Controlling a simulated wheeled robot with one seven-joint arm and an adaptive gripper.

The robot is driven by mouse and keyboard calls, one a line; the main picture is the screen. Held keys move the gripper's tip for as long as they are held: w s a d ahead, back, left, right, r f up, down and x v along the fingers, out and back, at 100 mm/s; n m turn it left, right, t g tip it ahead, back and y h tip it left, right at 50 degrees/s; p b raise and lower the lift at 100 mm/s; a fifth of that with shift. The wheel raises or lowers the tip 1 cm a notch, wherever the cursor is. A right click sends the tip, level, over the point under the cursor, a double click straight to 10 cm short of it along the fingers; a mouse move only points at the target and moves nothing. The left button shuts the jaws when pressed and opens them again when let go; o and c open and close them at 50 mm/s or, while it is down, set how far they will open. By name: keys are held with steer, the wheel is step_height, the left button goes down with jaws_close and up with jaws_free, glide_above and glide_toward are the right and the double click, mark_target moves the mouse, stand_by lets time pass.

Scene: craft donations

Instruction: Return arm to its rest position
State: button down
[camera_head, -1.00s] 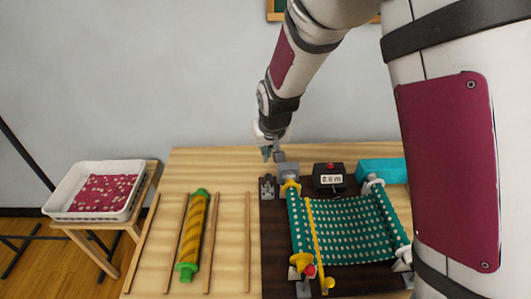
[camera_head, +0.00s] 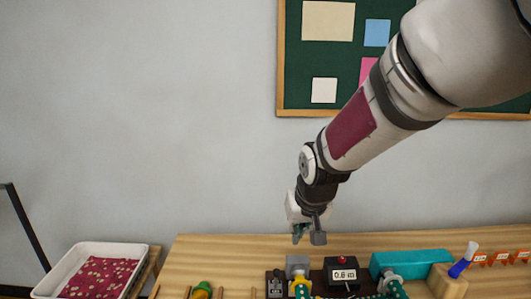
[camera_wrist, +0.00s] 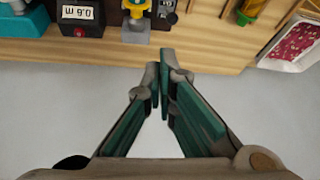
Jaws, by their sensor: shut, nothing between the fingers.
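My arm reaches down from the upper right in the head view, in front of the wall. My gripper (camera_head: 309,233) hangs above the back part of the wooden table (camera_head: 215,255), pointing down. In the wrist view my gripper (camera_wrist: 163,58) shows its green-lined fingers with the tips close together. It is shut and holds nothing. Its tips appear near the table edge in the wrist view, apart from the grey block there (camera_wrist: 136,33).
A black box reading 0.6 m (camera_head: 342,276), a teal box (camera_head: 411,262) and a blue-handled tool (camera_head: 463,262) stand on the table. A white tray with patterned red cloth (camera_head: 140,252) is at left. A green board (camera_head: 340,60) hangs on the wall.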

steer(key=s+d+r, duration=0.3)
steer(key=s+r, duration=0.1)
steer(key=s, duration=0.4)
steer(key=s+d+r+m, duration=0.1)
steer(key=s+d+r, duration=0.3)
steer(key=s, duration=0.4)
steer(key=s+d+r+t+h, duration=0.1)
steer(key=s+d+r, duration=0.3)
steer(key=s, duration=0.4)
steer(key=shift+s+d+r+m, duration=0.2)
steer(key=shift+s+r+m, duration=0.1)
steer(key=shift+s, duration=0.05)
